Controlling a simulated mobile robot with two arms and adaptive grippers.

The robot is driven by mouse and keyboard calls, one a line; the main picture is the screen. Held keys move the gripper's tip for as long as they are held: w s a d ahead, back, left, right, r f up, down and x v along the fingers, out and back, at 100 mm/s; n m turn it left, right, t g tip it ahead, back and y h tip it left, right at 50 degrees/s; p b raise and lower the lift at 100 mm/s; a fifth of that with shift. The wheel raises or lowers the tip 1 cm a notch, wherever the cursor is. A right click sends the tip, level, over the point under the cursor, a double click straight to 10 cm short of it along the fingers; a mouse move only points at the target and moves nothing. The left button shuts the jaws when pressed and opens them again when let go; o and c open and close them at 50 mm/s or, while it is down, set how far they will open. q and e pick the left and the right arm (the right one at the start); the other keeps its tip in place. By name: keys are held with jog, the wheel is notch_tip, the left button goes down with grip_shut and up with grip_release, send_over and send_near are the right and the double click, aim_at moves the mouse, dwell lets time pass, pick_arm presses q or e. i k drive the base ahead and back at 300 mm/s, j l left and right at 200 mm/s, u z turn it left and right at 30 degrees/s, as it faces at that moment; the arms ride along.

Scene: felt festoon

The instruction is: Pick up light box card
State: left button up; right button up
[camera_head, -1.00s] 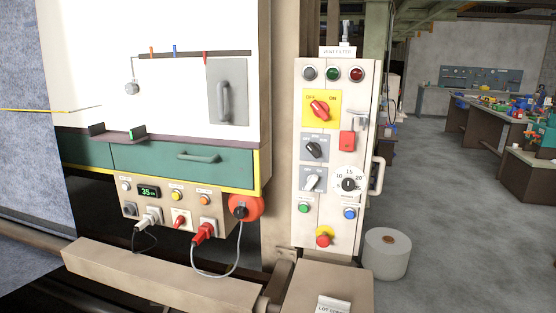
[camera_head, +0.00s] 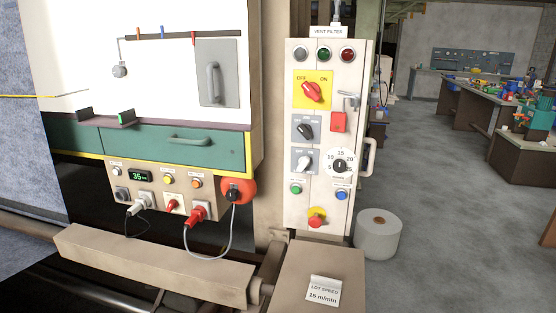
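No object in the camera_head view is clearly a light box card. A small white card (camera_head: 323,291) reading "LOT SPEED 15 m/min" rests on a beige box top at the bottom, right of centre. A white, bright panel (camera_head: 80,60) stands at the upper left above a dark ledge (camera_head: 150,122). Neither of my grippers shows in this view.
A control panel (camera_head: 297,210) with a red-on-yellow switch, knobs and buttons stands at centre right. A green drawer (camera_head: 150,150) sits under the ledge, above plugs and a display. A white roll (camera_head: 378,240) stands on the floor. Grey floor is open at right.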

aim_at(324, 290)
jog(key=i+j, duration=0.7)
jog(key=j, duration=0.15)
